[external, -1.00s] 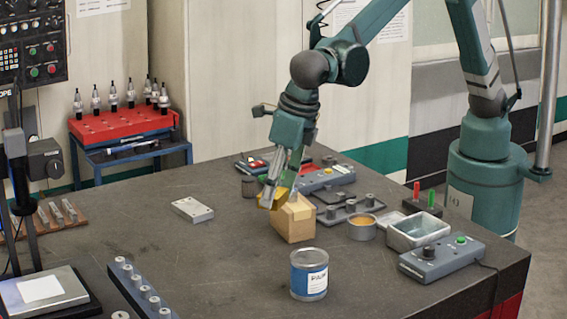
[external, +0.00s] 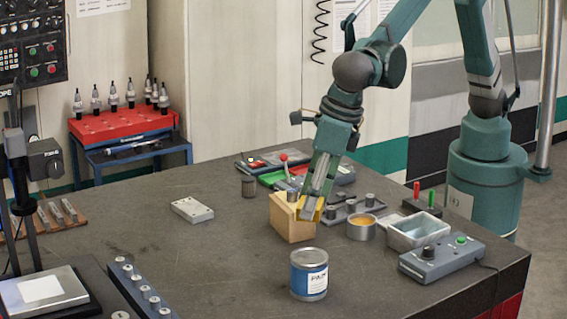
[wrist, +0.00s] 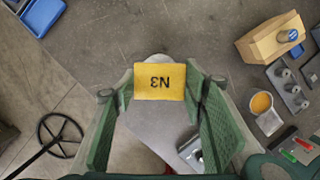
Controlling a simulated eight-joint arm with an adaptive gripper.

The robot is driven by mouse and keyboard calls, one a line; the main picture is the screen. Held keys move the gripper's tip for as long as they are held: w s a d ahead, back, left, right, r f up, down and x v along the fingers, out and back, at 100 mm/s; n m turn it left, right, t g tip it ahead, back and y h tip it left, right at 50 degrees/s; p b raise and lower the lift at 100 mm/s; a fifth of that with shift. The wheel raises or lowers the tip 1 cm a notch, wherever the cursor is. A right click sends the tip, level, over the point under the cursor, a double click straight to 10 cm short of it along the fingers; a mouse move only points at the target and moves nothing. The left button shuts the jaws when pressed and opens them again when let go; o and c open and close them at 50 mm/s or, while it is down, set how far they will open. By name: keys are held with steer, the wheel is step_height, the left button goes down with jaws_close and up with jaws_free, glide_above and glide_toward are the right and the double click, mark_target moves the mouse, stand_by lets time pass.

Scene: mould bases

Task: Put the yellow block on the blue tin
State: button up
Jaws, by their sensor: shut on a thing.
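The yellow block (wrist: 160,82), marked with dark letters, is held between the two green fingers of my gripper (wrist: 162,92) in the wrist view. In the external view only a yellow sliver of it shows at my gripper (external: 311,212). The blue tin (external: 309,280), with a white label and grey lid, stands upright near the table's front. My gripper is above the tin with a clear gap between. In the wrist view a pale rounded edge, likely the tin's lid (wrist: 154,58), shows just behind the block, which hides most of it.
A round container with orange contents (external: 361,231), a clear-filled tray (external: 419,231) and a control box (external: 441,262) are to the right.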

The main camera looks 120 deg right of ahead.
mark_target(324, 213)
steer(key=shift+f, duration=3.1)
steer(key=shift+f, duration=1.85)
steer(key=shift+f, duration=0.15)
steer(key=o, duration=1)
steer(key=v, duration=1.2)
